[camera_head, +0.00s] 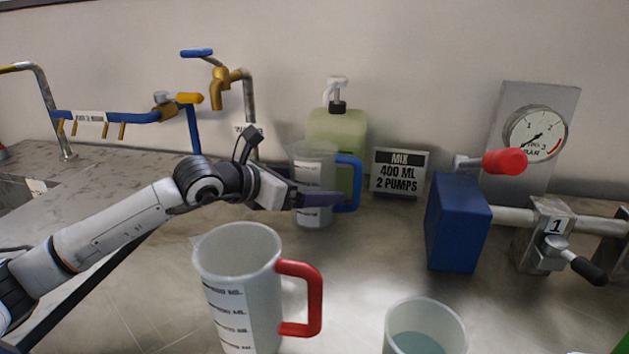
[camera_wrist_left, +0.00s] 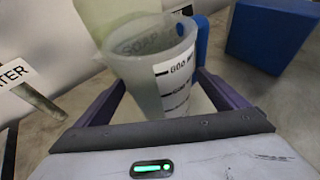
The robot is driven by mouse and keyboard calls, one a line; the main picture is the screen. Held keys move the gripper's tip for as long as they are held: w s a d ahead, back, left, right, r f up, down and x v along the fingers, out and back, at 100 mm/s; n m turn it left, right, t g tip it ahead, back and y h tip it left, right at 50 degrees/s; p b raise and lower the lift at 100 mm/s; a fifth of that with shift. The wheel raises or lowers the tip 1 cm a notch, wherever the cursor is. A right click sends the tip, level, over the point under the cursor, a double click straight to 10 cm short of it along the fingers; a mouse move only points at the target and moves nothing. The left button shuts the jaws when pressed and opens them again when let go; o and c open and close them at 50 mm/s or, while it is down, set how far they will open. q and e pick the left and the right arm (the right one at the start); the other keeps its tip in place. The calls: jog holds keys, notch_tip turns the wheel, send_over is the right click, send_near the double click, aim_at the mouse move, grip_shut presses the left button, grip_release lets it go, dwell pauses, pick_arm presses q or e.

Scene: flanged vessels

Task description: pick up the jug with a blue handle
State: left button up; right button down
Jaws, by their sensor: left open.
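The clear jug with a blue handle (camera_head: 311,165) stands upright on the counter near the back wall, its handle on the right. My left gripper (camera_head: 316,198) is at this jug's lower body, with a purple finger in front of it. In the left wrist view the jug (camera_wrist_left: 165,75) lies between the two spread fingers of the open gripper (camera_wrist_left: 163,95). Its blue handle (camera_wrist_left: 202,40) is beyond the right finger. I cannot tell whether the fingers touch it. My right gripper is out of view.
A jug with a red handle (camera_head: 239,280) stands in front, below my left arm. A cup of bluish liquid (camera_head: 425,330) is at front right. A green soap bottle (camera_head: 337,130) stands behind the blue-handled jug. A blue box (camera_head: 456,222) and valve pipework are at right.

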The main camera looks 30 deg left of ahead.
pick_arm(q)
jog(key=shift+x, duration=0.9)
jog(key=c, duration=1.2)
jog(key=shift+r, duration=0.2)
jog(key=shift+c, duration=0.3)
